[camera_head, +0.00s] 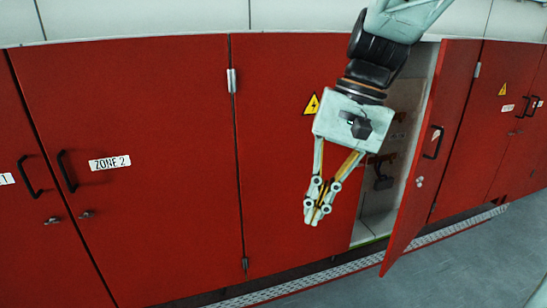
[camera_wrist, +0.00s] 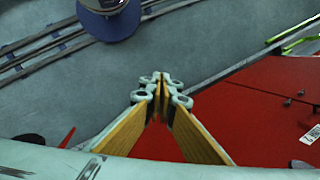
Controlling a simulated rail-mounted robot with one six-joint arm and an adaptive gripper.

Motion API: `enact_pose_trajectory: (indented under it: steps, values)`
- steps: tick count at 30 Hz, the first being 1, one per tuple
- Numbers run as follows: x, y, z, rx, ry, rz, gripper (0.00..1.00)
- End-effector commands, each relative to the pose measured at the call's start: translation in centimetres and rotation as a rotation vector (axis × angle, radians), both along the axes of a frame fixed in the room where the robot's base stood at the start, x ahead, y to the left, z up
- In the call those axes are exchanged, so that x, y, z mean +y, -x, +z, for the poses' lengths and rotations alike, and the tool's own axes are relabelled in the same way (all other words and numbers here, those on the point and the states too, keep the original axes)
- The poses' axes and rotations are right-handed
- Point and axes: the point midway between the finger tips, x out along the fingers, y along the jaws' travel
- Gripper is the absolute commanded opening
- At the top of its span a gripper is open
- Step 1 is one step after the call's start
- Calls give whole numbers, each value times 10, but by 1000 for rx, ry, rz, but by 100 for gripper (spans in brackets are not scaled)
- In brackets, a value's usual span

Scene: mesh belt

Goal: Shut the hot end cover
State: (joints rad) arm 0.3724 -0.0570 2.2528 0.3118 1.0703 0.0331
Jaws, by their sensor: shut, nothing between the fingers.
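One red cover door (camera_head: 440,130) stands open, swung outward on its right-hand hinge side, with a black handle (camera_head: 433,143) and a small white label too small to read. I take it for the hot end cover. Its pale compartment (camera_head: 375,228) shows dark fittings inside, partly hidden behind my arm. My gripper (camera_head: 313,217) is shut and empty, pointing down in front of the closed red panel left of the opening. In the wrist view my fingertips (camera_wrist: 160,78) are together. A red surface (camera_wrist: 270,115) lies to their right; which panel it is I cannot tell.
Closed red doors, one labelled ZONE 2 (camera_head: 110,162), continue to the left, and more closed doors (camera_head: 500,120) stand at the right. A metal tread strip (camera_head: 290,287) runs along the base. The grey floor (camera_head: 480,265) in front is clear.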

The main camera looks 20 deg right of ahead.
Motion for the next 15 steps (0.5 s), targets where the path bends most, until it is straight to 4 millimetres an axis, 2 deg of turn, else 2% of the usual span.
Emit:
enact_pose_trajectory:
  steps: [15]
  values:
    - [-51,-63,-16,97,-193,-287,0]
